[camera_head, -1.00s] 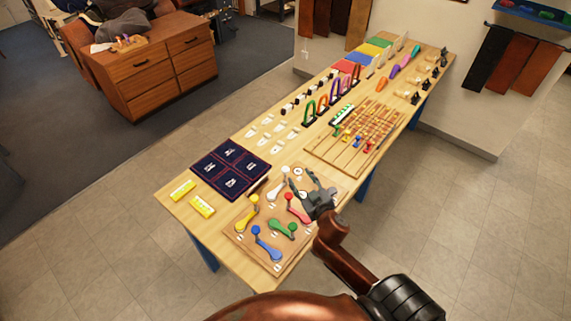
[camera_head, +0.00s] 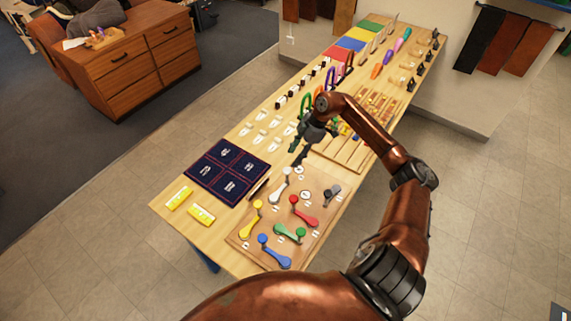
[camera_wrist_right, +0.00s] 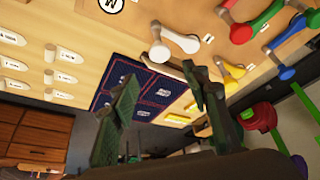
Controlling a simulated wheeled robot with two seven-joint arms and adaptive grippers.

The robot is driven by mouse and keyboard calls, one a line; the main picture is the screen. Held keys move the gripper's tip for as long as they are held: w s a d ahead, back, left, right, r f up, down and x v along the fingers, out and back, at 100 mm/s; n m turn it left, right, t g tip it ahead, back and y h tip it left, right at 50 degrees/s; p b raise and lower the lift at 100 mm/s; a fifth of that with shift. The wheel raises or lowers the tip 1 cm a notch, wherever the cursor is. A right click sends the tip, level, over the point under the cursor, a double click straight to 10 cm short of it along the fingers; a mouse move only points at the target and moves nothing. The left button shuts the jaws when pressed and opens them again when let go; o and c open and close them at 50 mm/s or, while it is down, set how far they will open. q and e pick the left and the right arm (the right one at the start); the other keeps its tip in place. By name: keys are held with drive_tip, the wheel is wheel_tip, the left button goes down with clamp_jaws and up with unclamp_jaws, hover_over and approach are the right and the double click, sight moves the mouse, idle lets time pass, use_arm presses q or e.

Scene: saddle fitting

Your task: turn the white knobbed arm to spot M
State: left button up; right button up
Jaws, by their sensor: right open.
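The white knobbed arm (camera_head: 280,187) lies at the far left part of the wooden board (camera_head: 318,233), its knob pointing to the board's far edge. It also shows in the right wrist view (camera_wrist_right: 182,42). A round white spot (camera_head: 299,170) lies just right of its knob; its letter is too small to read there. In the wrist view the spot marked M (camera_wrist_right: 111,5) is at the top edge, apart from the arm. My right gripper (camera_head: 299,157) is open and empty above the table, just beyond the board's far edge. My left gripper is out of view.
Yellow (camera_head: 250,218), red (camera_head: 304,212), green (camera_head: 290,233), blue (camera_head: 272,251) and dark grey (camera_head: 332,194) arms share the board. A dark blue mat (camera_head: 228,170) lies to the left. Hoops and a wooden rack (camera_head: 350,152) stand farther along the table.

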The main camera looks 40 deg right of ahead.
sight(288, 170)
drive_tip(key=x, duration=0.5)
drive_tip(key=p+x, duration=0.1)
drive_tip(key=x, duration=0.1)
drive_tip(key=shift+s+d+f, duration=0.2)
drive_tip(key=shift+d+f, duration=0.1)
drive_tip(key=shift+f, duration=0.05)
drive_tip(key=shift+c, duration=0.5)
clamp_jaws()
